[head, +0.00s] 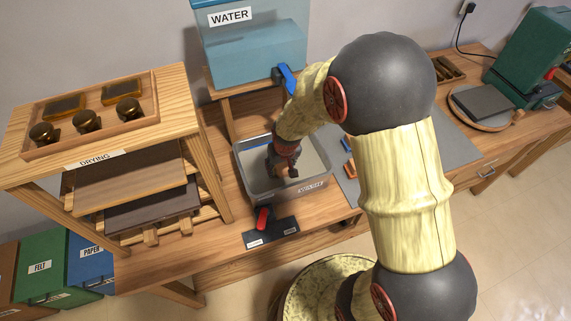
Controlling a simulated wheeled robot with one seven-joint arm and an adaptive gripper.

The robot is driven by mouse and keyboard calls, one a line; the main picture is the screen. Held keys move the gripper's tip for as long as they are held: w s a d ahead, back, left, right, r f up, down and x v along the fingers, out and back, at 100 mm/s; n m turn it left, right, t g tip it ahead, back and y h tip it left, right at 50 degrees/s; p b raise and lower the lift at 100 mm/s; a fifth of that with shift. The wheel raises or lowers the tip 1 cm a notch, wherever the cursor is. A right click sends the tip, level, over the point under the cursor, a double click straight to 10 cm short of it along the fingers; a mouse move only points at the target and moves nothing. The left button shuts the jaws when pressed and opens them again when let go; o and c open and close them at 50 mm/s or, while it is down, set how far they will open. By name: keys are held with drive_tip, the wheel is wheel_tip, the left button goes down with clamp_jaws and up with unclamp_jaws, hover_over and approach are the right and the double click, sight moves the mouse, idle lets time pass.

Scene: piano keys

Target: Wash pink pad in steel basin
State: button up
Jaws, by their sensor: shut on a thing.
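The water tank (249,50) with a blue tap (286,78) stands behind the basin. A drying rack (102,122) stands close on the left. A red lever (263,219) is in front. Small orange and blue pieces (349,160) lie right of the basin. A green machine (527,60) stands far right.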

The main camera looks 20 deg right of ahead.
drive_tip(key=shift+a, duration=0.7)
drive_tip(key=shift+w+r+p+v, duration=0.1)
drive_tip(key=shift+w+p+v, duration=0.2)
drive_tip(key=shift+p+v, duration=0.8)
drive_tip(key=shift+w+r+p+v, duration=0.1)
drive_tip(key=shift+w+p+v, duration=0.2)
drive_tip(key=shift+p+v, duration=0.75)
drive_tip(key=shift+w+p+v, duration=0.3)
drive_tip(key=shift+p+v, duration=0.25)
drive_tip(key=shift+v, duration=1)
drive_tip(key=w+p+v, duration=0.1)
drive_tip(key=p+v, duration=0.3)
drive_tip(key=v, duration=0.1)
drive_tip(key=shift+r, duration=0.6)
drive_tip(key=shift+w, duration=0.1)
drive_tip(key=b+x, duration=0.2)
drive_tip(key=x, duration=0.2)
drive_tip(key=d+b+x, duration=0.1)
drive_tip(key=b+x, duration=0.2)
drive_tip(key=x, duration=0.1)
drive_tip(key=b+x, duration=0.2)
drive_tip(key=x, duration=0.2)
drive_tip(key=shift+s+d+f+b, duration=0.25)
drive_tip(key=shift+s+f+b, duration=0.05)
drive_tip(key=shift+s+b, duration=0.05)
